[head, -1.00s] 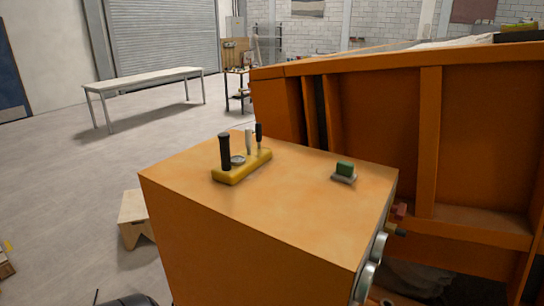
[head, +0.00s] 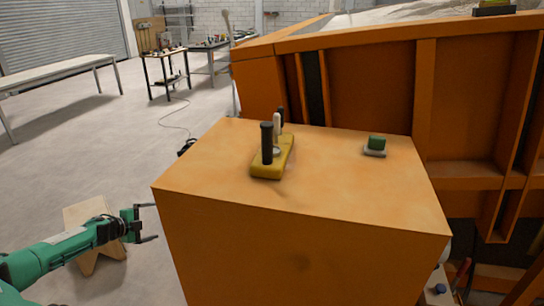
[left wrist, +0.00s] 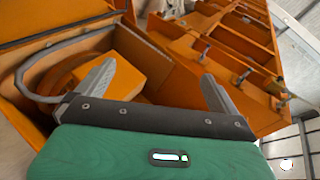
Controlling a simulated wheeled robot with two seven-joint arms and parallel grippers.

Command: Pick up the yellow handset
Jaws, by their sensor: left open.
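The yellow handset (head: 286,157) lies on top of the orange cabinet (head: 340,185) in the head view. It has a yellow base with a tall black stick, a pale lever and a smaller black lever standing on it. My left gripper (head: 156,222) is open and empty, left of the cabinet and below its top, apart from the handset. In the left wrist view, its two grey fingers are spread (left wrist: 160,72) before an open orange compartment with a grey curved hose and an orange block. I cannot make out the handset there. My right gripper is not in view.
The large orange sandbed frame (head: 370,85) rises behind the cabinet. A wooden stool (head: 98,262) stands behind my left arm. Tables stand farther back, with open floor between.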

